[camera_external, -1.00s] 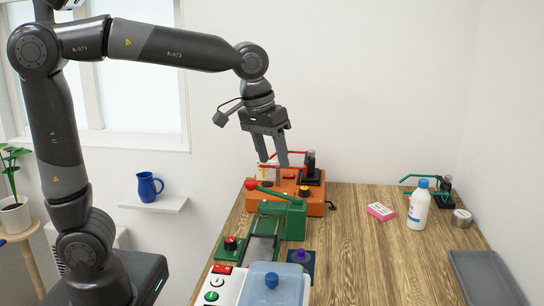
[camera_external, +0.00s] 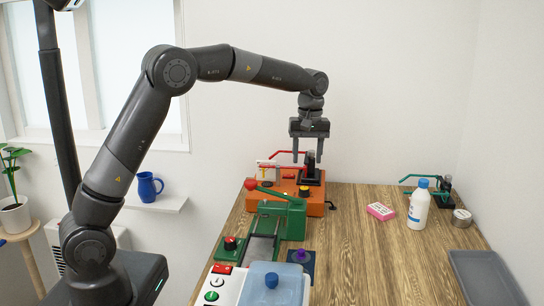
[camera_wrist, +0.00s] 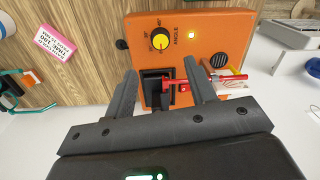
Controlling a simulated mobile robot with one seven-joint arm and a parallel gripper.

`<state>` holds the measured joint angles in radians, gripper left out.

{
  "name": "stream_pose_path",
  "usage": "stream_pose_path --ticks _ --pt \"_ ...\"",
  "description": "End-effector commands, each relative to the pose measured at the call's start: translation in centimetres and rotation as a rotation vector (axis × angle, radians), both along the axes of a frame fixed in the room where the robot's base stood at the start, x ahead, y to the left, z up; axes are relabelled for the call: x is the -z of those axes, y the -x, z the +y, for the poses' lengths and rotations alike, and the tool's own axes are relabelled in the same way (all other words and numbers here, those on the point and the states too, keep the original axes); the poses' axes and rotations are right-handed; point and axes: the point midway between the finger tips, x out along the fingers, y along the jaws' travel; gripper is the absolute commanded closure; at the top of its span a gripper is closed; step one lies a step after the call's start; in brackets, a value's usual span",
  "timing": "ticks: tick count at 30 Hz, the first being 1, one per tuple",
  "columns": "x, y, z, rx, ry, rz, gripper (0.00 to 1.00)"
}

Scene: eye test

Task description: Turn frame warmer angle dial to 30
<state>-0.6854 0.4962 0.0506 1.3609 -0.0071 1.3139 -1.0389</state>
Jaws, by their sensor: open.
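The orange frame warmer (camera_external: 315,208) stands at the back of the wooden table, with a black post and red arm on it. In the wrist view its orange top (camera_wrist: 218,22) carries a round yellow angle dial (camera_wrist: 159,41), with the word ANGLE beside it. The small scale marks and the exact pointer setting are too small to read surely. My gripper (camera_external: 309,160) is above the warmer, pointing down, open and empty. In the wrist view my gripper's fingertips (camera_wrist: 163,68) straddle the black post area and red arm, apart from the dial.
A green press (camera_external: 282,216) stands in front of the warmer. The table's middle is clear.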

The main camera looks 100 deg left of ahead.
Motion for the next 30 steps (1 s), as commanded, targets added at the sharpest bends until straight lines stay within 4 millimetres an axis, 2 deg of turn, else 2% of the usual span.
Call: stream_pose_path --ticks 9,15,21,28,30 --pt "5.8 0.3 -0.1 0.002 0.003 0.003 0.49" --pt "8.7 0.4 -0.1 0.002 0.001 0.002 0.49" --pt "9.9 0.4 -0.2 0.003 0.001 0.000 0.49" --pt "9.9 0.4 -0.2 0.003 0.000 0.000 0.49" --pt "9.9 0.4 -0.2 0.003 0.000 0.000 0.53"
